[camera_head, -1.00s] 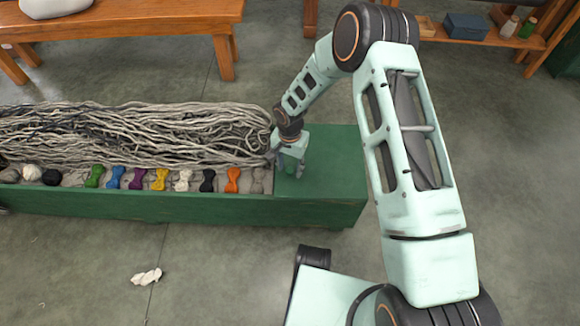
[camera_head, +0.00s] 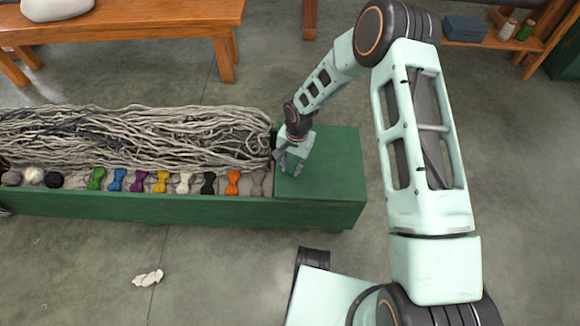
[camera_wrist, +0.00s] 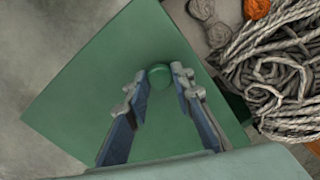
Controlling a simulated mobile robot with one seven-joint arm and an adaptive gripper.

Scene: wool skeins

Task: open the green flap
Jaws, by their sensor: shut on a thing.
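The green flap (camera_head: 335,160) covers the right end of the long green chest. It looks flat, and I cannot tell whether its edge is raised at all. In the wrist view the flap (camera_wrist: 95,85) fills the middle, with a small round green knob (camera_wrist: 160,75) near its edge by the wool. My gripper (camera_wrist: 160,78) has a fingertip on each side of this knob and is shut on it. In the head view my gripper (camera_head: 287,163) is tilted over the flap's left edge and hides the knob.
The chest (camera_head: 180,210) holds a heap of grey strands (camera_head: 130,135) and a front row of small coloured skeins, with an orange one (camera_head: 232,182) nearest the flap. A wooden bench (camera_head: 130,20) stands behind. A pale scrap (camera_head: 147,278) lies on open floor in front.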

